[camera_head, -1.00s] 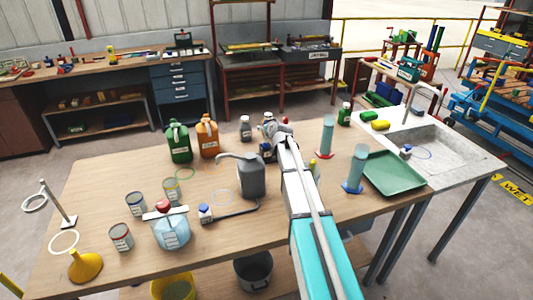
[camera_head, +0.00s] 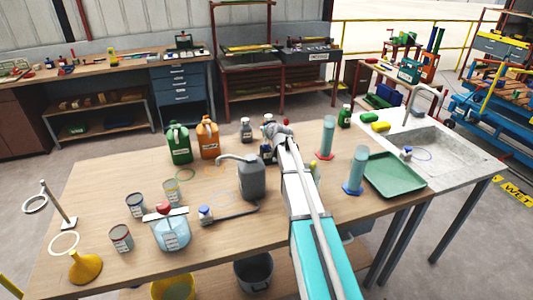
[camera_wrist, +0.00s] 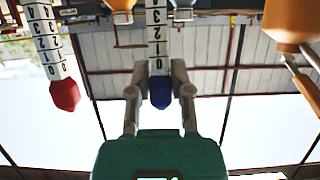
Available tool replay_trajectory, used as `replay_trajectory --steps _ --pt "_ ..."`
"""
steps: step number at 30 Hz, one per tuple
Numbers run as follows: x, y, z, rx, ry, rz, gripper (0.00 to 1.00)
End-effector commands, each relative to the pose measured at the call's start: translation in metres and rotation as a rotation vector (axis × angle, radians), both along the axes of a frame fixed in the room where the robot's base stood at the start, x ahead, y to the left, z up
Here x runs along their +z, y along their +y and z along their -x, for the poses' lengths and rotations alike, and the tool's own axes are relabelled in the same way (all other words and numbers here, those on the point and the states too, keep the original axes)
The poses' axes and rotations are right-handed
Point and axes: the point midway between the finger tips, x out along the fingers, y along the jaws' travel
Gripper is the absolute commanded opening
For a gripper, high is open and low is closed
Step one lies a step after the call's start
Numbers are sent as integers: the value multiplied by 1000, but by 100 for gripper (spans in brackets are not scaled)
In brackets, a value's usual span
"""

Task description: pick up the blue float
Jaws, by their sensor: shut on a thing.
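The blue float (camera_wrist: 160,92) shows in the wrist view as a dark blue tip below a white stem with black numbers. My gripper (camera_wrist: 160,72) has one finger on each side of it and is shut on it. In the head view my gripper (camera_head: 278,131) is over the back middle of the table, beyond my arm. The blue float cannot be made out in that view. A similar float with a red tip (camera_wrist: 65,94) is at the left of the wrist view, apart from my fingers.
On the wooden table (camera_head: 100,180) stand a grey can (camera_head: 252,180), a green jug (camera_head: 179,145), an orange jug (camera_head: 208,138) and two blue-green cylinders, one with a red base (camera_head: 326,140), one with a blue base (camera_head: 356,170). A green tray (camera_head: 393,172) lies at the right.

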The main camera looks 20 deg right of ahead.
Motion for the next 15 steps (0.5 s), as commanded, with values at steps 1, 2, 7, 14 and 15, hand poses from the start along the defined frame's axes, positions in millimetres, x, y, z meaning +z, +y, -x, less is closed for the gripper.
replay_trajectory --steps 1,2,7,14,15 --pt "0 0 0 0 0 0 0" --pt "0 0 0 0 0 0 0" --pt "0 0 0 0 0 0 0" --pt "4 -1 0 -1 0 0 0" --pt "5 -1 0 -1 0 0 0"
